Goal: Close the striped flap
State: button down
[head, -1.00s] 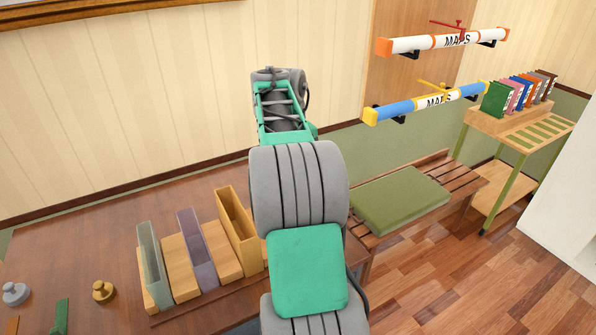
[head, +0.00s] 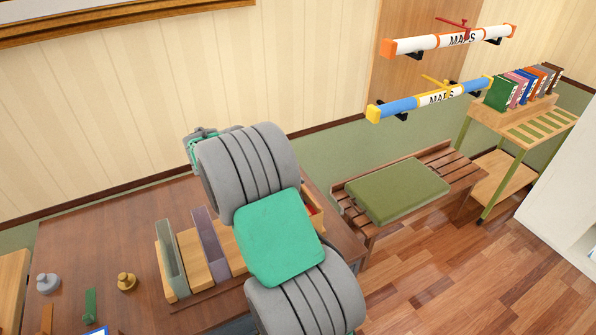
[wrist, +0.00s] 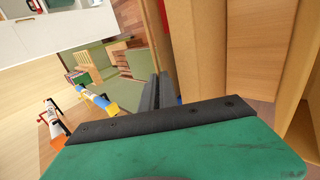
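I cannot pick out a striped flap in either view. My gripper's two dark grey fingers (wrist: 158,92) show in the wrist view, side by side with no clear gap and nothing seen between them. They are beside large pale wooden panels (wrist: 245,50) that fill the right of that view.
A grey-green holder (head: 170,260) and a purple one (head: 211,245) stand on the table. A bench with a green cushion (head: 398,190) is to the right. Two map tubes, one white (head: 440,42) and one blue (head: 400,106), hang on the wall.

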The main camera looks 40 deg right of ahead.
jog(key=shift+w+a+f+g+h, duration=0.1)
jog(key=shift+a+f+g+h, duration=0.25)
jog(key=shift+h, duration=0.65)
jog(key=shift+f, duration=0.1)
jog(key=c, duration=2.1)
grip_release()
jog(key=o, duration=0.5)
jog(key=shift+c, duration=0.2)
